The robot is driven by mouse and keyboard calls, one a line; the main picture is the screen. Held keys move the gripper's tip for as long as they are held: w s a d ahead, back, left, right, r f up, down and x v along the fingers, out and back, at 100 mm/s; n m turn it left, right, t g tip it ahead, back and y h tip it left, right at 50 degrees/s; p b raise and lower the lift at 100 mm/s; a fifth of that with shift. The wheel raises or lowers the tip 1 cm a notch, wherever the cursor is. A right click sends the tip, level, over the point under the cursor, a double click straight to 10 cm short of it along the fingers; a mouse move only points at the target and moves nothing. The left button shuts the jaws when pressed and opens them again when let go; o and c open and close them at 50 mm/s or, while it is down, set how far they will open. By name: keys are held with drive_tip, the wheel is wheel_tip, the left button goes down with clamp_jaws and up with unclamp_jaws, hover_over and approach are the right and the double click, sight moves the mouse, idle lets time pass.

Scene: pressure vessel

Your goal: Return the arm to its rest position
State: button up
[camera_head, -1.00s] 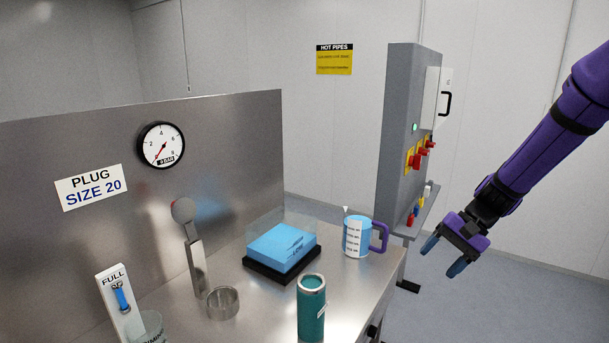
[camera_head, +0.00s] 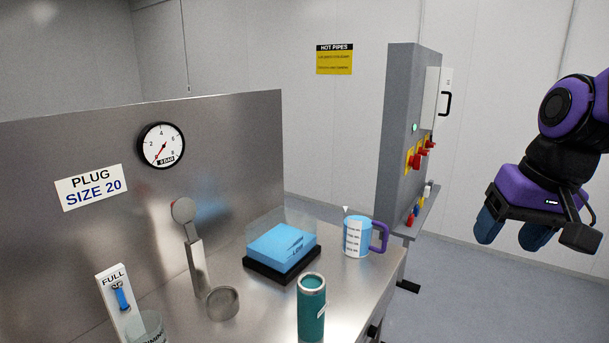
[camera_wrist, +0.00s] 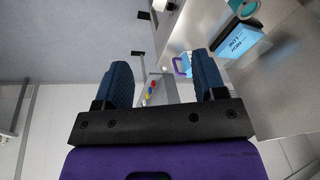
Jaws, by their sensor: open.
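My gripper (camera_head: 512,234) is at the right of the head view, in the air over the floor, to the right of the steel bench. It is apart from everything. Its blue fingers hang downward. In the wrist view my gripper (camera_wrist: 163,85) shows its two fingers spread wide, with nothing held between them. Part of my arm, purple and black, shows above it in the head view and runs out of the right edge.
The steel bench (camera_head: 345,292) holds a light-blue mug (camera_head: 356,238), a blue block on a black tray (camera_head: 283,247), a teal flask (camera_head: 311,310), a metal cup (camera_head: 222,303) and a lever (camera_head: 194,250). A grey switch cabinet (camera_head: 398,140) stands behind. Floor (camera_head: 450,300) right of the bench is clear.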

drive_tip(key=s+d+r+n+t+h, duration=0.1)
drive_tip(key=s+r+t, duration=0.1)
drive_tip(key=s, duration=0.6)
drive_tip(key=shift+d+r+t, duration=0.25)
drive_tip(key=shift+r+t, duration=0.05)
drive_tip(key=shift+r, duration=0.2)
